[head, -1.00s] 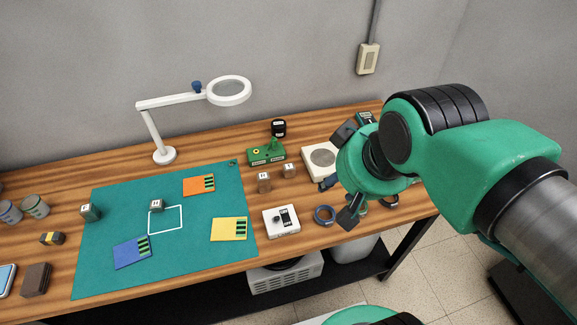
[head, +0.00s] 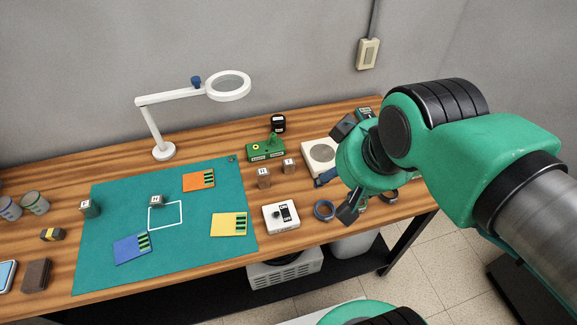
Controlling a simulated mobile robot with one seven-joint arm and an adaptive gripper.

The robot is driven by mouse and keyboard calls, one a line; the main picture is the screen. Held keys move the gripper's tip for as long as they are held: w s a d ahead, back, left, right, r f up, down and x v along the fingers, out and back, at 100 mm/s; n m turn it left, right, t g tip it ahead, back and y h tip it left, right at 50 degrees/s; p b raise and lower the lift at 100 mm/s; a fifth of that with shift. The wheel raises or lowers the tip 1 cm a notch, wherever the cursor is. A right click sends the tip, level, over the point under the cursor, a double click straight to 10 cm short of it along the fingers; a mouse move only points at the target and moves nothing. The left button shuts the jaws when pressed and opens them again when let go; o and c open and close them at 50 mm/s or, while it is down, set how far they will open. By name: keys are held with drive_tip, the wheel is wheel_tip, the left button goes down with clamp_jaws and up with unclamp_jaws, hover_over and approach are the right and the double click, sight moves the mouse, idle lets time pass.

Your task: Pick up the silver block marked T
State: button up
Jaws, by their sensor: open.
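Several small blocks with white-labelled tops stand on the bench. Two more are on the teal mat: a dark grey one (head: 157,202) at the white square's corner and a grey-green one (head: 90,210) near the left edge. My gripper (head: 343,171) is open, its fingers spread, above the bench's right part and right of the greyish block. I see nothing held between the fingers.
The teal mat (head: 190,250) carries orange, blue and yellow cards. A white magnifier lamp (head: 164,152) stands behind it. A green device (head: 266,149), a white switch box (head: 281,217), a dark ring (head: 324,210) and a white scale-like box (head: 318,155) stand near the blocks.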

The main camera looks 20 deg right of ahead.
drive_tip(key=g+p, duration=0.6)
drive_tip(key=p, duration=0.3)
hover_over(289, 162)
wheel_tip(289, 162, down, 17)
drive_tip(key=shift+d+m, duration=0.1)
drive_tip(key=shift+m, duration=0.2)
drive_tip(key=shift+f, duration=0.1)
drive_tip(key=shift+f+b, duration=0.75)
drive_tip(key=shift+f, duration=3.5)
